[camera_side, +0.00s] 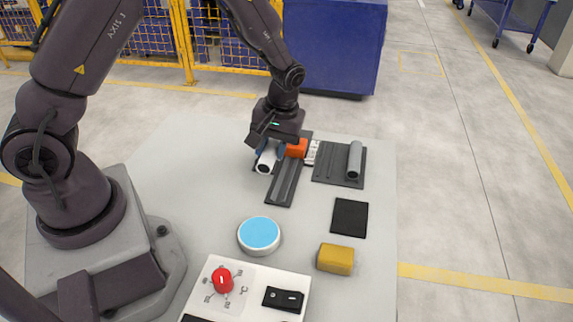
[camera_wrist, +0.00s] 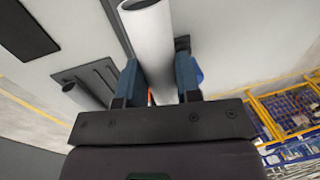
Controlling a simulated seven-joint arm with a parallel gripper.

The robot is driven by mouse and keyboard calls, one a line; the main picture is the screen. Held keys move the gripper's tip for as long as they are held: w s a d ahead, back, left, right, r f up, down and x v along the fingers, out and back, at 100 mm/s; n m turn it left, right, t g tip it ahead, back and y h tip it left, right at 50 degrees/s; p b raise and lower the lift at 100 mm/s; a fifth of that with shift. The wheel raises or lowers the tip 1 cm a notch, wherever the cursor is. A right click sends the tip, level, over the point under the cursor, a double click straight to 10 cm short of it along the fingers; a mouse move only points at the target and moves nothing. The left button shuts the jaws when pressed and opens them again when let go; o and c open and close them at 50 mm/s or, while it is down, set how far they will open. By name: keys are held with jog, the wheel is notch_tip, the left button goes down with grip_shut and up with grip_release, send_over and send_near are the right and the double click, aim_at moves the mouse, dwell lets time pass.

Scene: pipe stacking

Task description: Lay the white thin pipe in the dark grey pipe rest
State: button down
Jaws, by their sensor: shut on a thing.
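My gripper (camera_side: 270,150) is shut on the white pipe (camera_side: 265,164), with a blue finger on each side of it. In the wrist view, the white pipe (camera_wrist: 148,40) runs lengthwise between the blue fingers of my gripper (camera_wrist: 159,74). A long dark grey rest (camera_side: 284,184) with lengthwise grooves lies on the table, just right of the pipe in the side view. It is partly hidden by the pipe in the wrist view. The side view does not clearly show the gap between pipe and rest. A second, wider dark rest (camera_side: 326,173) holds a grey pipe (camera_side: 354,159).
An orange block (camera_side: 297,148) and a small white item (camera_side: 312,152) sit beside my gripper.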

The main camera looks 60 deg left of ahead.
aim_at(284, 180)
jog(key=w+f, duration=0.3)
jog(key=f, duration=0.1)
jog(key=shift+w+a, duration=0.15)
jog(key=shift+a, duration=0.1)
jog(key=shift+w+f, duration=0.2)
jog(key=shift+f, duration=1.55)
jog(key=shift+f, duration=0.6)
jog(key=c, duration=0.8)
grip_release()
jog(key=shift+r, duration=0.1)
